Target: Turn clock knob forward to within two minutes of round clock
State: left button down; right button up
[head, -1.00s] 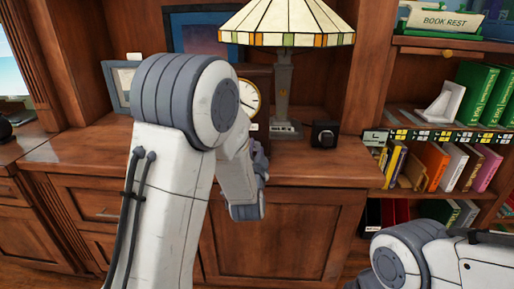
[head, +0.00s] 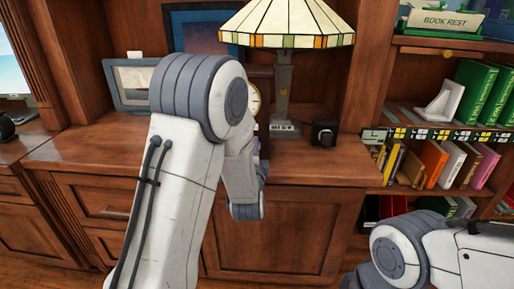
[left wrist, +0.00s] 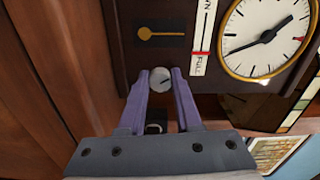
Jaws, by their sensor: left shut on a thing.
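In the left wrist view, the dark wooden clock (left wrist: 120,35) has a white round dial (left wrist: 262,22) with a gold rim and black hands. One hand points up and right, the longer one down and left. The small silver knob (left wrist: 161,84) sits low on its front. My left gripper (left wrist: 161,74) has its two purple fingers shut on the knob, one on each side. In the head view my left arm hides most of the clock; a sliver of its dial (head: 257,101) shows. My right gripper is out of view. I see no second round clock.
A brass lever (left wrist: 160,34) and an upright gauge strip (left wrist: 204,35) marked FULL are on the clock front. A stained-glass lamp (head: 284,85) stands beside the clock, with a small black box (head: 325,133) to its right. A picture frame (head: 128,85) stands left.

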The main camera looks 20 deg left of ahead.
pick_arm(q)
jog(key=shift+w+d+r, duration=0.1)
dwell(0.4)
jog(key=c, duration=0.6)
grip_release()
jog(key=v, duration=0.2)
jog(key=shift+s+d, duration=0.1)
jog(key=shift+s, duration=0.25)
jog(key=b+v, duration=0.7)
jog(key=b, duration=0.7)
jog(key=shift+s+b, duration=0.35)
jog(key=shift+s, duration=0.05)
